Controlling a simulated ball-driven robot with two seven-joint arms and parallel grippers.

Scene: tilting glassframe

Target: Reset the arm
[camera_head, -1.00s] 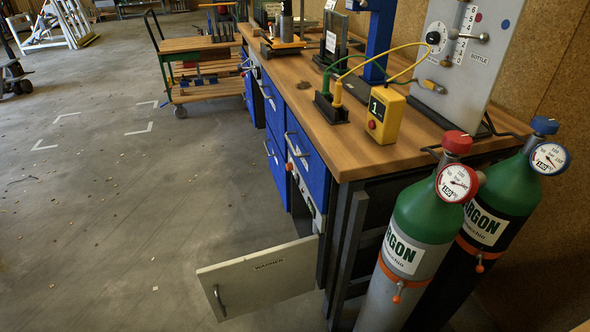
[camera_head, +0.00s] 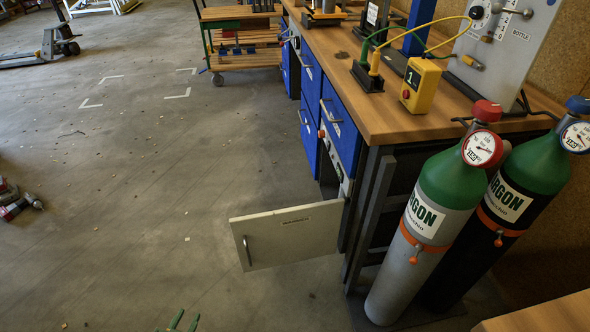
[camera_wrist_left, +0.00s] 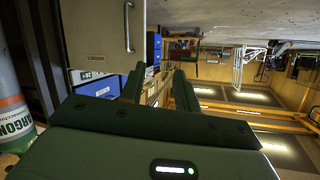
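My left gripper (camera_head: 184,321) shows only as two green fingertips at the bottom edge of the head view, below the open cabinet door. In the left wrist view its two dark green fingers (camera_wrist_left: 159,88) stand apart with nothing between them, so it is open and empty. The pale cabinet door (camera_head: 290,235) hangs open from the bench end, with a handle on its free side. It also shows at the upper left of the left wrist view (camera_wrist_left: 100,32), apart from the fingers. My right gripper is in neither view.
Two argon bottles, one grey (camera_head: 425,220) and one black (camera_head: 505,205), stand right of the door. The workbench (camera_head: 395,120) with blue drawers carries a yellow box (camera_head: 421,85). A cart (camera_head: 240,42) stands beyond. A red-and-grey object (camera_head: 15,200) lies at left.

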